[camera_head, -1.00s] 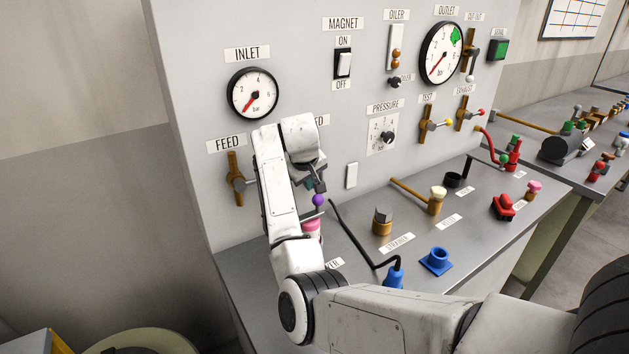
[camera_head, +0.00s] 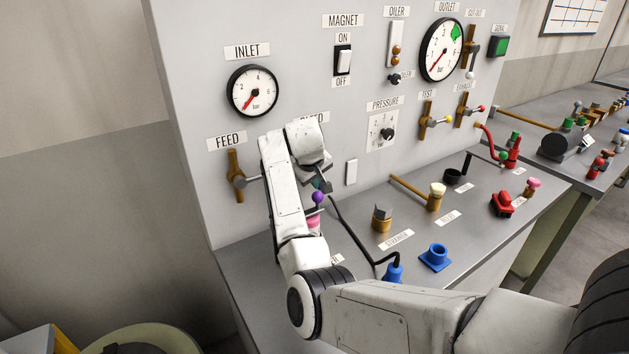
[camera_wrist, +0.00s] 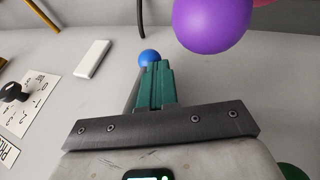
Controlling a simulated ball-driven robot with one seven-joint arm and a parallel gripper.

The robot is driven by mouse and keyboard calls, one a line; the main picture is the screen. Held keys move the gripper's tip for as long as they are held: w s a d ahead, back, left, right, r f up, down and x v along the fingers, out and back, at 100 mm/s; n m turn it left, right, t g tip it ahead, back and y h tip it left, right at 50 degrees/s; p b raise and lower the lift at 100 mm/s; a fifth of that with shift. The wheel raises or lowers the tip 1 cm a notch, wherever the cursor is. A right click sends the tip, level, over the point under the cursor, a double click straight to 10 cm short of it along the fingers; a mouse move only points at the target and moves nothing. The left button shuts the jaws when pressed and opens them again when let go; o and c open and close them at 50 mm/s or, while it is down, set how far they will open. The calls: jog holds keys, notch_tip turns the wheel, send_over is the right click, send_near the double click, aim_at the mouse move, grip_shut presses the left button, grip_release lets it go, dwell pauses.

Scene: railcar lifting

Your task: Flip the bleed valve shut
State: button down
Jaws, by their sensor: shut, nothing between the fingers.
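The bleed valve is mostly hidden behind my arm in the head view; only the end of its label (camera_head: 317,117) shows. My gripper (camera_head: 319,186) is shut and empty close to the panel below that label. In the wrist view the green fingers (camera_wrist: 155,85) are together, with a blue ball (camera_wrist: 149,57) right at their tips and a grey rod beside them. I cannot tell whether they touch. A purple ball (camera_wrist: 212,22) is nearer the camera; it also shows just below the gripper in the head view (camera_head: 318,197). I cannot tell which ball is the bleed handle.
The feed valve (camera_head: 236,178) is left of my arm, its lever running behind it. A white plate (camera_head: 351,172) and the pressure dial (camera_head: 387,134) are to the right. Below stand a pink-topped part (camera_head: 313,221), a brass fitting (camera_head: 382,219) and a black hose (camera_head: 352,238) with a blue end.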

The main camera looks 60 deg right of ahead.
jog(key=shift+s+d+f+h, duration=0.1)
jog(key=shift+d+f+h, duration=0.05)
jog(key=shift+h, duration=0.15)
jog(key=d+g+h+b, duration=0.1)
jog(key=h, duration=0.1)
jog(key=s+d+n+g+h+b, duration=0.1)
jog(key=h, duration=0.1)
jog(key=shift+s+d+f+b, duration=0.1)
jog(key=shift+s+f+b, duration=0.1)
jog(key=shift+f+b, duration=0.2)
jog(key=shift+s+d+r+g+h+b, duration=0.25)
jog(key=shift+g+h+b, duration=0.2)
jog(key=shift+h, duration=0.25)
jog(key=shift+d, duration=0.1)
jog(key=b+v, duration=0.1)
jog(key=v, duration=1)
jog(key=shift+b, duration=0.3)
